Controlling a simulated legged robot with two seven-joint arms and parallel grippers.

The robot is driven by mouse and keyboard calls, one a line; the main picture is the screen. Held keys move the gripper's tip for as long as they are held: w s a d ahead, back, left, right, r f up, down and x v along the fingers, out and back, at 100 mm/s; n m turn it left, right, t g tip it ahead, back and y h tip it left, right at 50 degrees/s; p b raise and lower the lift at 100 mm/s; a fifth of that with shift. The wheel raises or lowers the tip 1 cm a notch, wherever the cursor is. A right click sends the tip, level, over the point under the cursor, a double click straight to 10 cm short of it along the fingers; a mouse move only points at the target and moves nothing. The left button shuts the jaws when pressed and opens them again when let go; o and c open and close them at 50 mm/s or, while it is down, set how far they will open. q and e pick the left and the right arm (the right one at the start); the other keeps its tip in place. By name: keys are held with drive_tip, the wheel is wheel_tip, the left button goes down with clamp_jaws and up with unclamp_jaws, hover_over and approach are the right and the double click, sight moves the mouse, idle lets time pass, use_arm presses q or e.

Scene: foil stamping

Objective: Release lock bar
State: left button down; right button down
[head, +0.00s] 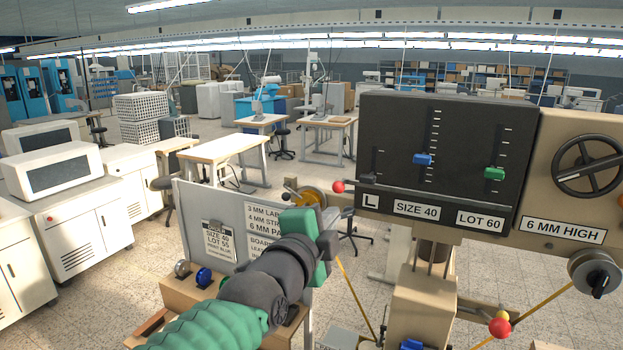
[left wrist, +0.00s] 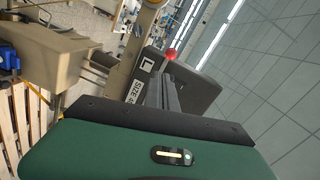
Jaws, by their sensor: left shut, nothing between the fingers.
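A red ball knob (head: 338,187) sits at the left end of a short bar beside the panel's "L" label (head: 370,201); I take this to be the lock bar. The red knob (left wrist: 171,54) also shows in the left wrist view, just past my fingertips. My left gripper (head: 328,243) is below and slightly left of the knob in the head view. Its dark fingers (left wrist: 165,92) are together and empty. I cannot tell whether they touch the bar, as the fingers partly hide it. My right gripper is not in view.
The dark slider panel (head: 450,140) holds a blue slider (head: 422,160) and a green slider (head: 494,173). A black handwheel (head: 587,165) and a dial (head: 594,272) are at right. A grey instruction board (head: 230,262) stands behind my left arm. Another red knob (head: 499,327) is lower right.

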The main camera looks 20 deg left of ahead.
use_arm(q)
drive_tip(key=w+r+p, duration=0.1)
drive_tip(key=w+p, duration=0.3)
drive_tip(key=w, duration=0.6)
drive_tip(key=shift+d+r, duration=0.1)
drive_tip(key=shift+d, duration=0.05)
drive_tip(key=shift+s+m, duration=0.1)
drive_tip(key=shift+m, duration=0.2)
